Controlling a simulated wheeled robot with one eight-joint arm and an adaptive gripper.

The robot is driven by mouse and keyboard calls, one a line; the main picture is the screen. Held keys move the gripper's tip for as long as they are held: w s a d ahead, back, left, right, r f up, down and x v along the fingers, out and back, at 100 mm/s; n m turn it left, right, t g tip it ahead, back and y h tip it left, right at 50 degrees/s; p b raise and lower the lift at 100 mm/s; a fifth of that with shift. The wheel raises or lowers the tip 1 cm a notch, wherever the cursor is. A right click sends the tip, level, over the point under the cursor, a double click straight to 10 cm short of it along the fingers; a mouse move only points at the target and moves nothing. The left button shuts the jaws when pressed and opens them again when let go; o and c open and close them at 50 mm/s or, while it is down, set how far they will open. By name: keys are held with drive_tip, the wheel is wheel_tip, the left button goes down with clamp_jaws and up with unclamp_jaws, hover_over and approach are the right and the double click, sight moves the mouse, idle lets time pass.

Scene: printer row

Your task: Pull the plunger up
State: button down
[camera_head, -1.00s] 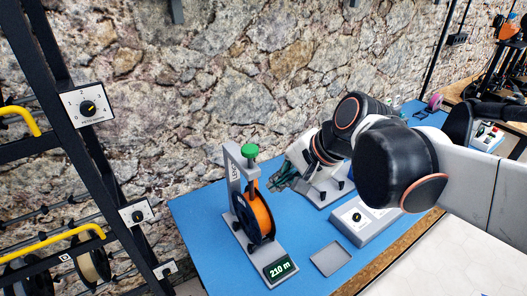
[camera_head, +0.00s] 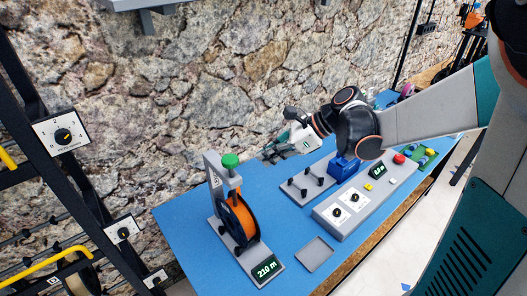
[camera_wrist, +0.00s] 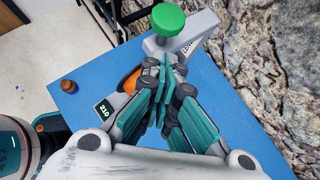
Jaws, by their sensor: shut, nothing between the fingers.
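The plunger has a round green knob (camera_head: 230,160) on a grey rod. It stands at the top arm of a grey spool stand (camera_head: 214,188), above an orange spool (camera_head: 240,218). In the wrist view the green knob (camera_wrist: 168,19) shows just beyond my fingertips. My gripper (camera_head: 270,152) is to the right of the knob in the head view, apart from it. In the wrist view my gripper (camera_wrist: 165,68) has its teal fingers drawn together with nothing between them.
Farther right are a pegged plate (camera_head: 306,186) and a control box (camera_head: 345,208) with knobs. A stone wall closes the back; a black rack stands left.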

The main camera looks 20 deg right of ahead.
drive_tip(key=b+x, duration=0.1)
drive_tip(key=x, duration=0.6)
drive_tip(key=shift+w+a+f, duration=0.2)
drive_tip(key=shift+a+f, duration=0.05)
wheel_tip(320, 180, up, 11)
drive_tip(key=p, duration=0.6)
hover_over(234, 175)
drive_tip(key=s+d, duration=0.1)
drive_tip(key=d, duration=0.3)
drive_tip(key=shift+r, duration=0.15)
